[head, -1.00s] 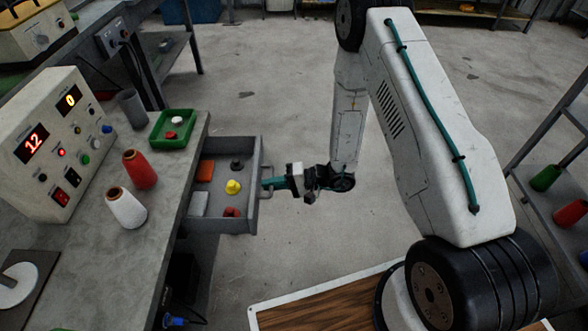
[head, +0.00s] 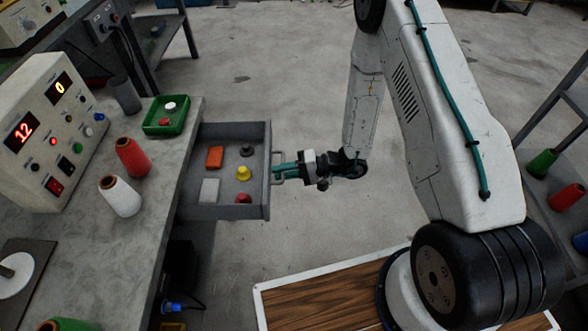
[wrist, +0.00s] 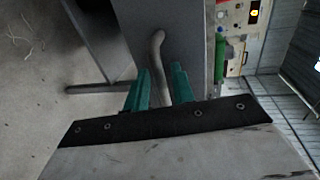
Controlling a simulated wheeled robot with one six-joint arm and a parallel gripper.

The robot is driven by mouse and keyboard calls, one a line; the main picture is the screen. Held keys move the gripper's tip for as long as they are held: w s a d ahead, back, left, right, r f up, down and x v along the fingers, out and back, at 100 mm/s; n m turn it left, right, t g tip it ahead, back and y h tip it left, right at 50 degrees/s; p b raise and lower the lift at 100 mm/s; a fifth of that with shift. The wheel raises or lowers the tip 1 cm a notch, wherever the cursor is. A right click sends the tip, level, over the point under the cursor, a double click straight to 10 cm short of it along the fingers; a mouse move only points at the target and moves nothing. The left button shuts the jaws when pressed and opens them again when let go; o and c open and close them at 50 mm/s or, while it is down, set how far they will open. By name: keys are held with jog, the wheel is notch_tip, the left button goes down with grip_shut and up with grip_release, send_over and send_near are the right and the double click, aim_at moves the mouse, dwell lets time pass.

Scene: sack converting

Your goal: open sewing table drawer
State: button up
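The sewing table (head: 165,200) has its grey drawer (head: 266,205) pulled well out to the right. Inside the drawer lie an orange block (head: 214,157), a pale block (head: 209,190), and black, yellow and red small pieces. The drawer's bar handle (wrist: 157,48) is on its front; in the wrist view it runs between my two teal fingers. The exact contact is partly hidden.
On the tabletop are a control box (head: 45,135), a red spool (head: 131,157), a white spool (head: 120,196), a dark cup (head: 125,95) and a green tray (head: 166,116). A shelf with spools (head: 541,163) stands at the right. The floor right of the drawer is clear.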

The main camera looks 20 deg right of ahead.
jog(key=shift+w+d, duration=0.1)
jog(key=shift+d, duration=0.05)
jog(key=v, duration=0.7)
jog(key=shift+d, duration=0.3)
jog(key=shift+r, duration=0.1)
